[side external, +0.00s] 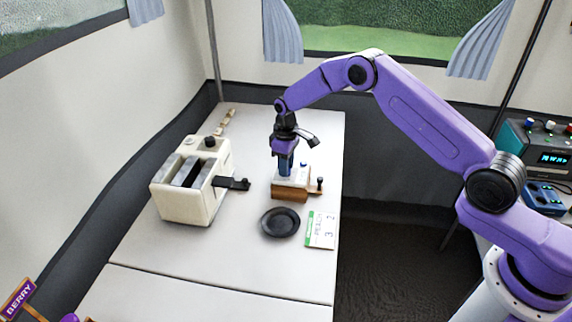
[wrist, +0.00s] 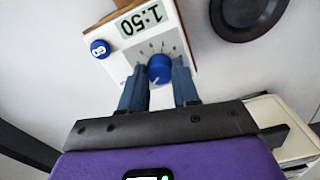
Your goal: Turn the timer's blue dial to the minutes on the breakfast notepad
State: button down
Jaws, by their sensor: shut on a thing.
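The timer (side external: 297,183) is a white block on a brown wooden base, standing on the table behind the dark plate. In the wrist view its white face (wrist: 125,58) shows a display (wrist: 141,20) that looks like 1:50, seen tilted. The blue dial (wrist: 159,69) has small marks around it. My gripper (side external: 286,172) points down at the timer. In the wrist view its blue fingers stand on both sides of the dial, shut on it. The breakfast notepad (side external: 320,230) lies in front of the timer; it seems to read PEACH with a 2 and a 3, in small print.
A cream toaster (side external: 190,204) with a dark lever stands left of the timer. A black plate (side external: 280,223) lies close in front of the timer, beside the notepad. A blue round button (wrist: 99,48) sits near the timer's edge. The table's front part is clear.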

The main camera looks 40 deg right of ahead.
jog(key=shift+m, duration=0.3)
jog(key=c, duration=0.8)
grip_release()
jog(key=shift+r, duration=8.75)
jog(key=shift+a, duration=0.1)
